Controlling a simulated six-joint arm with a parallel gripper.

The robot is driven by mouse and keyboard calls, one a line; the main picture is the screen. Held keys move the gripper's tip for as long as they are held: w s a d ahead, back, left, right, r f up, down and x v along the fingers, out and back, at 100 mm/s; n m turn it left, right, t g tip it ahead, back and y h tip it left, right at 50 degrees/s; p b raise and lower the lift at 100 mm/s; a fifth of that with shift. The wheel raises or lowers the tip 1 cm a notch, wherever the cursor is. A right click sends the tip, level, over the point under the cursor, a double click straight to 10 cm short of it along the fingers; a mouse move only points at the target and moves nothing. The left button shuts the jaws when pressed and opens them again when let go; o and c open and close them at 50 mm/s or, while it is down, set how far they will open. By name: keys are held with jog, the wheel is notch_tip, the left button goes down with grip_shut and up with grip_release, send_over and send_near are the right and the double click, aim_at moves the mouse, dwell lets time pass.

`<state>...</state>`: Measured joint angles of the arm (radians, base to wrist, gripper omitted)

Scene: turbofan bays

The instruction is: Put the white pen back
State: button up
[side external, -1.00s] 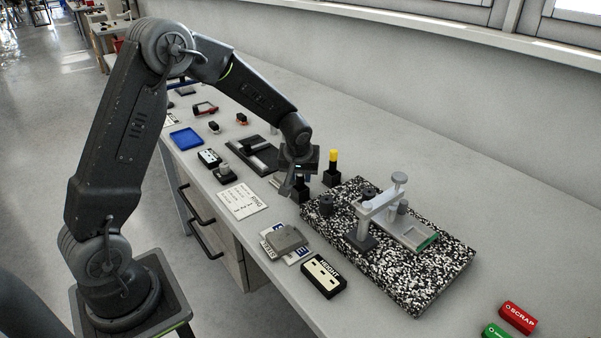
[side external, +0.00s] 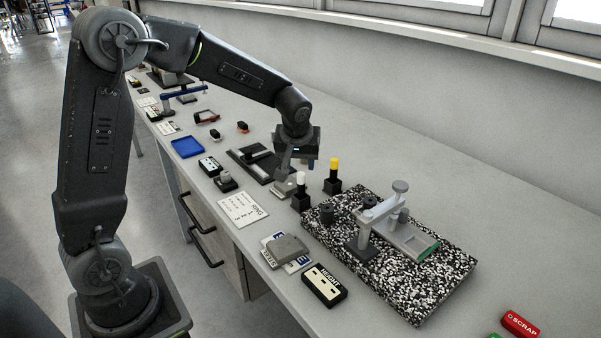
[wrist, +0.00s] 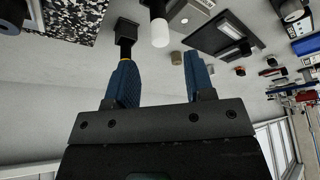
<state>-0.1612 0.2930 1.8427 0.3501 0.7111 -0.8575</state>
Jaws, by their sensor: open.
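The white pen (side external: 300,180) stands upright in a small black holder (side external: 301,200) beside the left corner of the speckled slab; only its white upper part shows. In the wrist view the white pen (wrist: 159,32) appears beyond my fingertips, between their lines, apart from them. My gripper (side external: 297,166) is open and empty, just above and slightly behind the pen in the side view. Its two blue fingers (wrist: 161,72) are spread wide in the wrist view. A yellow-topped pen (side external: 334,165) stands in a second black holder to the right; my left finger mostly hides its top in the wrist view.
The speckled slab (side external: 440,285) carries a grey stand (side external: 378,215). A HEIGHT block (side external: 323,286), a grey block (side external: 287,248) on cards and a RINGS card (side external: 243,208) lie in front. A dark tray (side external: 247,160) and a blue tray (side external: 187,147) are to the left.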

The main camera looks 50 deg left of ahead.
jog(key=s+d+r+m+t+h, duration=0.1)
jog(key=s+d+r+m, duration=0.15)
jog(key=s+r, duration=0.3)
jog(key=s+d+r+m, duration=0.2)
jog(key=s+d+r, duration=0.2)
jog(key=s, duration=0.3)
jog(key=s+d+m+t+h, duration=0.1)
jog(key=s+d+m, duration=0.3)
jog(key=s, duration=0.7)
jog(key=shift+s+d+h, duration=0.35)
jog(key=shift+d+h, duration=0.1)
jog(key=shift+h, duration=0.15)
